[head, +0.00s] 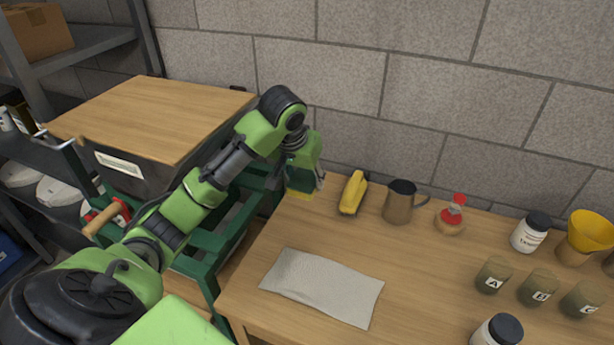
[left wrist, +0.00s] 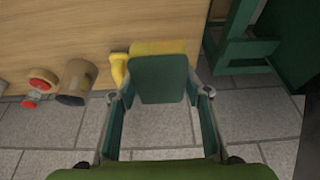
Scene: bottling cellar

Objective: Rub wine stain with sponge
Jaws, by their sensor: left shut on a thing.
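My left gripper (head: 304,188) is shut on a sponge with a green face and a yellow layer. In the left wrist view the sponge (left wrist: 160,80) sits between the two fingers of the gripper (left wrist: 160,95). No wine stain can be made out. My right gripper is not in view.
A yellow object (head: 353,193), a metal jug (head: 399,203) and a red-topped item (head: 451,215) stand along the back. Lettered cups (head: 493,276), white jars (head: 530,232) and a yellow funnel (head: 590,232) are at right. A grey cloth (head: 325,287) lies in front.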

